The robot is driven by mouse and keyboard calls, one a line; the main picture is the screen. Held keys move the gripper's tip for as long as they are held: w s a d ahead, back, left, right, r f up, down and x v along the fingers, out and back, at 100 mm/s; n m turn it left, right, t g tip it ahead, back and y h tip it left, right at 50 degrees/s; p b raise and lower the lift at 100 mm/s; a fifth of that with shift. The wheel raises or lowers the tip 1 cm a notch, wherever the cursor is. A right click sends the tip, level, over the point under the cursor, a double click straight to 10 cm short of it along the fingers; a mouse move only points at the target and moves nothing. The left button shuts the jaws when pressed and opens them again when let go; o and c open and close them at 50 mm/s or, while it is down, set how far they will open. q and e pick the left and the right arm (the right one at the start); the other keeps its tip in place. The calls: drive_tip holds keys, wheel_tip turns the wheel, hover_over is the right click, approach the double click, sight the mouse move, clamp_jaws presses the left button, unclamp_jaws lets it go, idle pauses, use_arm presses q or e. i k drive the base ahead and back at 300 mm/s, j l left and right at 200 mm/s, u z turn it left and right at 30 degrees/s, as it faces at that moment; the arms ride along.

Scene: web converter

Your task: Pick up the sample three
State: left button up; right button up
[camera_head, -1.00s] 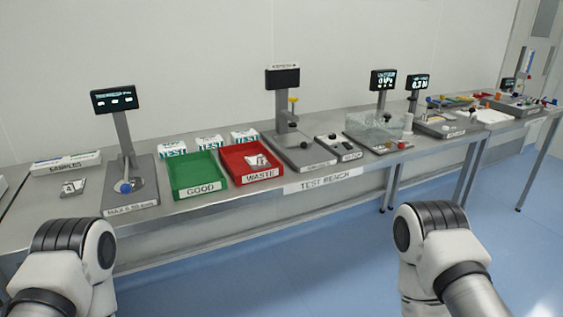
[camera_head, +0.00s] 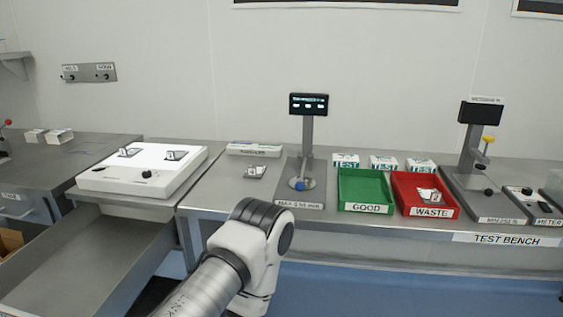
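A small sample packet (camera_head: 255,172) lies flat on the bench in front of the white samples box (camera_head: 255,149); its marking is too small to read. Two more small dark-and-white packets, a left one (camera_head: 129,153) and a right one (camera_head: 176,155), lie on the lit white light box (camera_head: 160,180). I cannot tell which of these is sample three. My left arm rises from the bottom middle, in front of the bench edge; its gripper is not visible. My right arm and gripper are out of view.
A thickness gauge (camera_head: 308,140) stands right of the packet. The green GOOD tray (camera_head: 366,207) and red WASTE tray (camera_head: 431,211) follow, with test boxes (camera_head: 384,163) behind. An open drawer (camera_head: 95,255) juts out at lower left. A grey table (camera_head: 60,165) stands at far left.

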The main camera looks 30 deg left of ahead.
sight(176, 152)
drive_tip(key=u, duration=1.6)
